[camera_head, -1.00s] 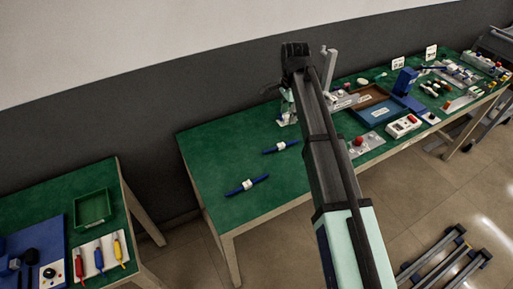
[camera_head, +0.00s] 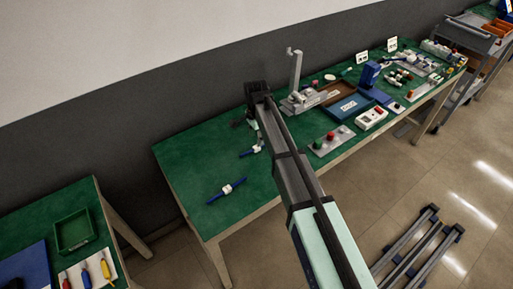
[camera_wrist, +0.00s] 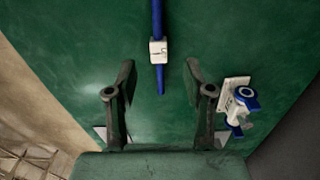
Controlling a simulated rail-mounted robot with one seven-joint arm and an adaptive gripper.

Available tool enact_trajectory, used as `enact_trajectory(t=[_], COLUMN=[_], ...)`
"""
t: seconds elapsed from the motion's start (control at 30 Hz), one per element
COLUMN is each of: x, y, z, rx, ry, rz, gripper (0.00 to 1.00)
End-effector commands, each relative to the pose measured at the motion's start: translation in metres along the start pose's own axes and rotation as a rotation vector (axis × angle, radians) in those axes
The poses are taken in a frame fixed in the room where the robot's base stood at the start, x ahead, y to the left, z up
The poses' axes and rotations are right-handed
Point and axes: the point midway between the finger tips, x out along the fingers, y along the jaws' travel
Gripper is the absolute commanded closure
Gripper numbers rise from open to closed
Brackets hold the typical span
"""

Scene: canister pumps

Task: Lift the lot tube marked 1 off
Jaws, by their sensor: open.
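In the wrist view one blue tube (camera_wrist: 158,78) with a white tag lies on the green top, lengthwise above and between the fingers in the picture. I cannot surely read the digit on any tag. My gripper (camera_wrist: 160,72) is open and empty, with the tube apart from both fingers.
A blue-and-white fitting on a white plate (camera_wrist: 238,96) stands close to the right finger. A tall grey post (camera_head: 296,70), a brown tray (camera_head: 342,108) and a button panel (camera_head: 331,140) are to the right. The bench's left front is clear around the nearer tube.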

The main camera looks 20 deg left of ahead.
Motion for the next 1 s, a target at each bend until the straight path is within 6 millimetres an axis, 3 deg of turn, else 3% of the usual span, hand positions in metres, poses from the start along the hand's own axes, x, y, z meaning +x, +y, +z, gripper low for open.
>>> enact_trajectory(t=[0.17, 0.5, 0.77, 0.9, 1.0], x=[0.009, 0.048, 0.052, 0.052, 0.052], y=[0.001, 0.002, 0.002, 0.002, 0.002], z=[0.001, 0.003, 0.003, 0.003, 0.003], rx=[0.000, 0.000, 0.000, 0.000, 0.000], ry=[0.000, 0.000, 0.000, 0.000, 0.000], rz=[0.001, 0.002, 0.000, 0.000, 0.000], gripper=[0.48, 0.48, 0.48, 0.94, 0.96])
